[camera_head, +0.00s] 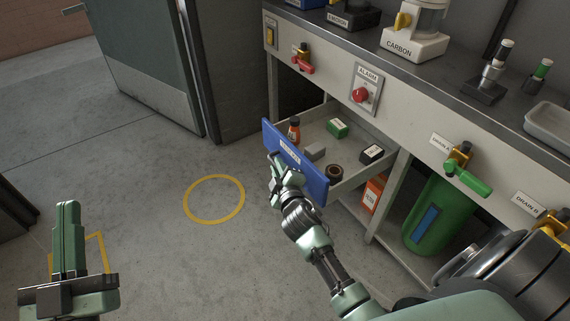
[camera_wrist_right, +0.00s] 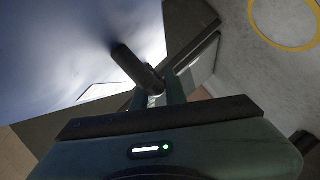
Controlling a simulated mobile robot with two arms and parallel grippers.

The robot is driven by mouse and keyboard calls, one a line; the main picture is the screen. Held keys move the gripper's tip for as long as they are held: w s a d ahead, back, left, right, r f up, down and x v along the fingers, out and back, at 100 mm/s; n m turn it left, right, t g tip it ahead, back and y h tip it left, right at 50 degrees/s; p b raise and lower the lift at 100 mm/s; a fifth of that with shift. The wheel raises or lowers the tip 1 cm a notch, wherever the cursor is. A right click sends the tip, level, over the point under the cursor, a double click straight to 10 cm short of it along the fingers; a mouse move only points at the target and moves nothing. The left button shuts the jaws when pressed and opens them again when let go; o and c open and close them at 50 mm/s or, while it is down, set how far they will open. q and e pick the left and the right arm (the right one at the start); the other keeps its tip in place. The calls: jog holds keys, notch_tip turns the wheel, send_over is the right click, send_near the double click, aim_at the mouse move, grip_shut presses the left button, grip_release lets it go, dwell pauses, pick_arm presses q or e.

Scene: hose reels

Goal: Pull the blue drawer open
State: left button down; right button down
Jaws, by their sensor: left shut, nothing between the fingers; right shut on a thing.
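The blue drawer (camera_head: 310,172) stands pulled out from the bench in the head view, its inside showing. My right gripper (camera_head: 275,165) is at the outer side of its blue front and shut on the drawer handle. In the right wrist view the dark bar handle (camera_wrist_right: 136,68) lies at the fingers (camera_wrist_right: 158,92), close to the drawer front (camera_wrist_right: 70,50). The grip itself is partly hidden in the head view. My left gripper (camera_head: 68,225) is shut and empty at the lower left, far from the drawer.
In the drawer lie an orange bottle (camera_head: 294,130), a green box (camera_head: 338,128), a grey block (camera_head: 315,151), a dark roll (camera_head: 334,171) and a black box (camera_head: 371,154). A green cylinder (camera_head: 437,215) stands under the bench. Floor left of the drawer is clear, with a yellow ring (camera_head: 187,200).

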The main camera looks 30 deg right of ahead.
jog(key=shift+s+a+f, duration=0.1)
jog(key=shift+a, duration=0.15)
jog(key=c, duration=1.5)
grip_release()
jog(key=shift+o, duration=0.2)
